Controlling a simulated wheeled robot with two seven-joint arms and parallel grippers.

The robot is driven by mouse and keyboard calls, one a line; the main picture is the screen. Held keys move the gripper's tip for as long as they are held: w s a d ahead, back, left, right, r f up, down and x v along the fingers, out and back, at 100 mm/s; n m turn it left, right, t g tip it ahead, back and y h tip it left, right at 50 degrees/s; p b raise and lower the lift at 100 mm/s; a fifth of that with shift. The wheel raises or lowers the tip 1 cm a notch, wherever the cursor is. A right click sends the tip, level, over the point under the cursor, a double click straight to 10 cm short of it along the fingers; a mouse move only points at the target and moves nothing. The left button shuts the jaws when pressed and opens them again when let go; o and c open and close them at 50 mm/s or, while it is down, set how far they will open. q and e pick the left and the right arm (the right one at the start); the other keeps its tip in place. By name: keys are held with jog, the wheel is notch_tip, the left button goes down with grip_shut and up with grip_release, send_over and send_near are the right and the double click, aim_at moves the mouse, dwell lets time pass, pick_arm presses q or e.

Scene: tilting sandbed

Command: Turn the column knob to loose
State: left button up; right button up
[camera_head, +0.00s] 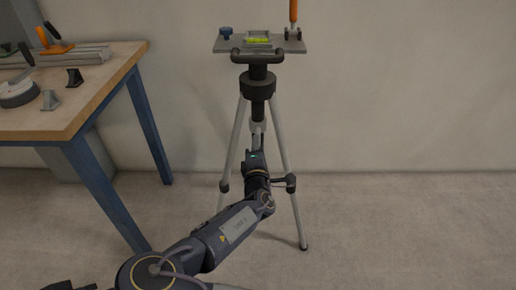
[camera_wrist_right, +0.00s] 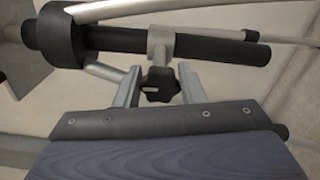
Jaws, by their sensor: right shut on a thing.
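The tripod (camera_head: 258,87) stands upright on the floor, and its dark centre column lies sideways across the right wrist view (camera_wrist_right: 215,48). The black lobed column knob (camera_wrist_right: 160,85) sticks out of a grey collar (camera_wrist_right: 160,45) on that column. My right gripper (camera_wrist_right: 160,88) has one finger on each side of the knob and is shut on it. In the head view my right gripper (camera_head: 258,132) reaches the column below the dark hub, and its wrist hides the knob there. My left gripper does not show.
A plate (camera_head: 222,45) with a green level, a blue knob and an orange-handled clamp tops the tripod. The tripod legs (camera_head: 293,205) spread around my right wrist. A wooden workbench (camera_head: 75,110) with clamps stands at left. Floor at right (camera_head: 400,220) is clear.

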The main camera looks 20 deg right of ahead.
jog(key=o, duration=1)
jog(key=shift+c, duration=0.2)
jog(key=shift+s, duration=0.1)
jog(key=v, duration=0.7)
jog(key=shift+s+b, duration=0.35)
jog(key=shift+b, duration=0.05)
jog(key=shift+a, duration=0.1)
